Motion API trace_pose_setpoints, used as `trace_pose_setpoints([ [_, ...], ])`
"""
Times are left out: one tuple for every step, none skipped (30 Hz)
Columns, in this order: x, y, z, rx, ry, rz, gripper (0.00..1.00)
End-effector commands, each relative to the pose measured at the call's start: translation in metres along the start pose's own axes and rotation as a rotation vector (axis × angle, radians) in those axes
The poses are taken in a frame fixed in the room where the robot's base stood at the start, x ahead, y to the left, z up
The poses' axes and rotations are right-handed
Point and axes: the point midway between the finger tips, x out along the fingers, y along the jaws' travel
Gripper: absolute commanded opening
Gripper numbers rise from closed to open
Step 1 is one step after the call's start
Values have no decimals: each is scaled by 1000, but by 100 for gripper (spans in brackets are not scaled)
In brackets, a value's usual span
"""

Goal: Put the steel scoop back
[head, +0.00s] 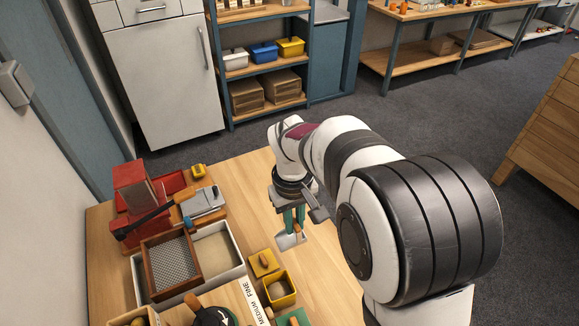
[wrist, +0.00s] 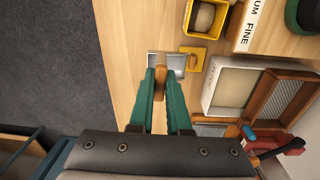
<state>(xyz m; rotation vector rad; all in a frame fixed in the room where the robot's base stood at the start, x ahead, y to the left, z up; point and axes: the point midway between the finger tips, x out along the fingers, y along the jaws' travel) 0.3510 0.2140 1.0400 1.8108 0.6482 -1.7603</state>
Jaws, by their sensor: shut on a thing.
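The steel scoop (head: 288,241) hangs from my gripper (head: 295,222) over the wooden table in the head view, its pale metal pan pointing down. My gripper's green fingers are shut on its orange-brown wooden handle. In the wrist view, the handle (wrist: 160,82) sits between the fingertips (wrist: 160,73), and parts of the steel pan (wrist: 179,62) show on both sides beyond them. I cannot tell whether the pan touches the table.
A yellow box (head: 291,300) and a yellow lid with a knob (head: 255,270) stand close to the scoop. Left of them are a white tray (head: 240,266) with a wood-framed sieve (head: 150,270) and a red machine (head: 131,185). The tabletop (head: 240,180) behind the scoop is clear.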

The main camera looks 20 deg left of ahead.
Motion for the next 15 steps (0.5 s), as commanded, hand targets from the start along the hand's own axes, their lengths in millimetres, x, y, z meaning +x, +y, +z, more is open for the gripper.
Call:
trace_pose_setpoints([
  [1,10,-14,-6,2,-13,0],
  [0,15,-22,-15,4,-21,0],
  [0,21,-30,-26,7,-31,0],
  [0,25,-35,-34,8,-37,0],
  [0,28,-40,-39,10,-42,0],
  [1,28,-44,-47,11,-47,0],
  [4,26,-48,-51,11,-50,0],
  [7,21,-52,-55,11,-51,0],
  [13,12,-57,-58,10,-52,0],
  [18,4,-62,-60,10,-52,0],
  [24,-5,-67,-59,10,-51,0],
  [32,-17,-74,-59,10,-52,0],
  [37,-26,-79,-60,10,-51,0],
  [42,-33,-83,-58,10,-51,0],
  [49,-43,-89,-57,10,-51,0],
])
